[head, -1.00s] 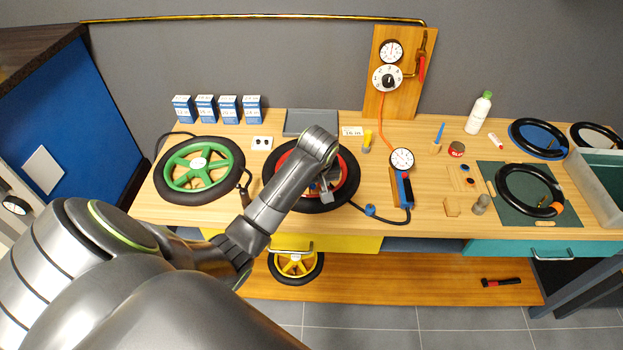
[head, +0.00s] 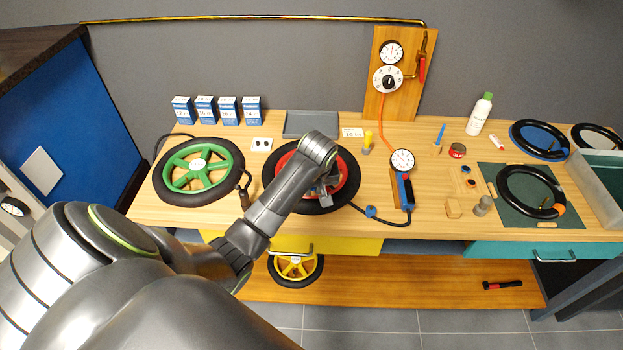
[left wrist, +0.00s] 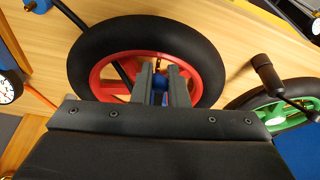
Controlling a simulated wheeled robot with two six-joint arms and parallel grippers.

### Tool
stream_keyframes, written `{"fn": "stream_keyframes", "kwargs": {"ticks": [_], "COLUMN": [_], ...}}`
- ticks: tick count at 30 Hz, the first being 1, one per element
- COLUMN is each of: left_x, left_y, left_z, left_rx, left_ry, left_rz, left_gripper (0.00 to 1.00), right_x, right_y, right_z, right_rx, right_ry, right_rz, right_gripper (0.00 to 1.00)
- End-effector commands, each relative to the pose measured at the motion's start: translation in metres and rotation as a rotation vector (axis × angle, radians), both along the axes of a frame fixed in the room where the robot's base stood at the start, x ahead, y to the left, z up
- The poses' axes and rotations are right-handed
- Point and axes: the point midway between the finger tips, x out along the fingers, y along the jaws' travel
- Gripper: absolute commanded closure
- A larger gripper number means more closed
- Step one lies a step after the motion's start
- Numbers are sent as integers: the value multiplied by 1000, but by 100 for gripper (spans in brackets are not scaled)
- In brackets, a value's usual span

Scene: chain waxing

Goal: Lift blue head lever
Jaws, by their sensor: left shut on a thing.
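A wheel with a black tyre and red rim (head: 348,165) lies on the bench, partly hidden under my left arm. My left gripper (head: 326,196) is over its rim; in the left wrist view the fingers (left wrist: 162,88) are shut on a small blue part (left wrist: 158,84), inside the red rim (left wrist: 105,75). The fingers hide most of this part, so I cannot tell its lever from its body. My right gripper is not in view.
A green wheel (head: 228,160) lies to the left. A gauge (head: 402,160) and a blue-topped pump block (head: 405,190) stand to the right, with a black hose and small blue fitting (head: 370,211) beside the red wheel. A bottle (head: 479,115) stands farther right.

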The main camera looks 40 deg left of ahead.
Motion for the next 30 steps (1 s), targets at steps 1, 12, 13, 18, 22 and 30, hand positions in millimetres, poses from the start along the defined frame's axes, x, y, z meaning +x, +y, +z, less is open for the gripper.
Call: {"fn": "stream_keyframes", "kwargs": {"ticks": [1,12,13,18,22,30], "left_x": [0,2,2,3,3,7], "left_y": [0,2,2,3,3,6], "left_z": [0,13,14,19,19,27], "left_rx": [0,2,2,1,2,3], "left_ry": [0,-2,-2,-3,-4,-6], "left_rz": [0,0,0,0,0,-1], "left_gripper": [94,93,93,93,93,93], "right_x": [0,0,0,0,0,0], "right_y": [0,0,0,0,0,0], "right_z": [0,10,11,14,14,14], "right_rx": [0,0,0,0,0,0], "right_ry": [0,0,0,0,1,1], "right_rz": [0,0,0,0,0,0], "right_gripper": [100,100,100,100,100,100]}}
